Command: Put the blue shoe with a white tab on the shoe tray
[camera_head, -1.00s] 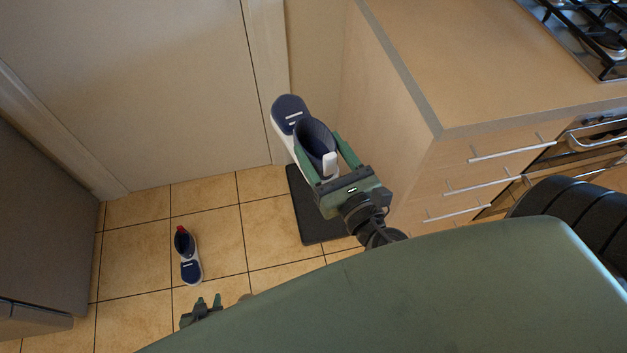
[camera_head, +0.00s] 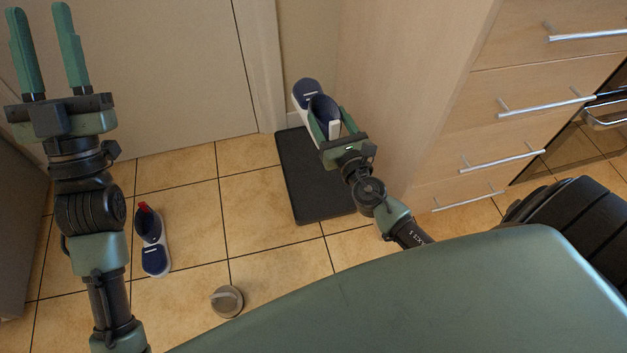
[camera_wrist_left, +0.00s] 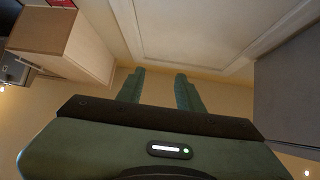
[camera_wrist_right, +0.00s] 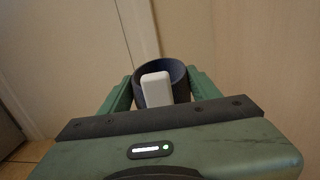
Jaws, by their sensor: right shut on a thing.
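The blue shoe with a white tab (camera_head: 307,93) is in my right gripper (camera_head: 333,122), which is shut on its heel end. The shoe points away from me, above the far part of the shoe tray. In the right wrist view the white tab (camera_wrist_right: 156,89) and the dark shoe opening (camera_wrist_right: 178,75) show between the fingers. The shoe tray (camera_head: 308,185) is a flat black mat on the floor beside the drawers. My left gripper (camera_head: 50,50) is raised at the far left, open and empty; its spread fingers also show in the left wrist view (camera_wrist_left: 160,90).
A blue shoe with a red tab (camera_head: 152,242) stands on the tiles left of the tray. A round metal door stop (camera_head: 227,300) is on the floor nearer me. The drawer cabinet (camera_head: 470,110) borders the tray's right side. Tiles between red-tabbed shoe and tray are clear.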

